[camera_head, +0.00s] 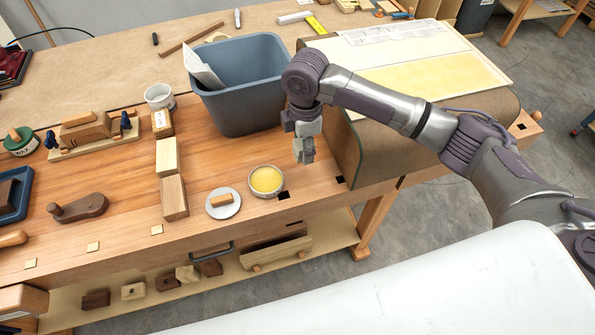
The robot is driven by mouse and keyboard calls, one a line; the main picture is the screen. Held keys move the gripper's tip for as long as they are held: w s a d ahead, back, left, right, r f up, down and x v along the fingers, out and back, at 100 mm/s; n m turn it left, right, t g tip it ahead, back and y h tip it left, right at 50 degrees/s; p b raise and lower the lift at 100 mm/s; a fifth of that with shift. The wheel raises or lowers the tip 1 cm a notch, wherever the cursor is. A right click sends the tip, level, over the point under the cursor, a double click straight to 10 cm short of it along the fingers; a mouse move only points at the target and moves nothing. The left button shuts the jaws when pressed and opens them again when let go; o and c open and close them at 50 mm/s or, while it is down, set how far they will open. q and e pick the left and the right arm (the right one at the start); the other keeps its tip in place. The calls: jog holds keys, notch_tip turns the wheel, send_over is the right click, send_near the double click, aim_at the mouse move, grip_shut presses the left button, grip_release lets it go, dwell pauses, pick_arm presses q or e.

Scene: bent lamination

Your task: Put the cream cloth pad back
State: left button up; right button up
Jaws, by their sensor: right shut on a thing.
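My right gripper (304,154) hangs over the workbench, just right of the grey-blue bin and above the round bowl of yellow paste. It is shut on a small cream piece, which looks like the cream cloth pad (297,147). Only a pale edge of the pad shows beside the fingers; the rest is hidden. The round bowl (266,180) stands on the bench below and left of the gripper. A white saucer (223,204) with a small tan block (221,200) on it stands left of the bowl. My left gripper is not in view.
The grey-blue bin (243,108) holds a white sheet. A curved brown form (368,145) with a yellow-coated panel (430,75) stands close right of the gripper. Wooden blocks (173,196) line the left. Bare bench (228,165) lies between blocks and bowl.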

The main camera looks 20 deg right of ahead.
aim_at(303, 173)
notch_tip(303, 173, down, 7)
jog(key=shift+r+p, duration=0.1)
jog(key=shift+p, duration=0.6)
jog(key=shift+f, duration=0.4)
jog(key=shift+f, duration=0.1)
jog(key=o, duration=1)
notch_tip(303, 173, up, 11)
jog(key=b, duration=0.2)
jog(key=shift+b, duration=0.3)
jog(key=shift+r, duration=0.65)
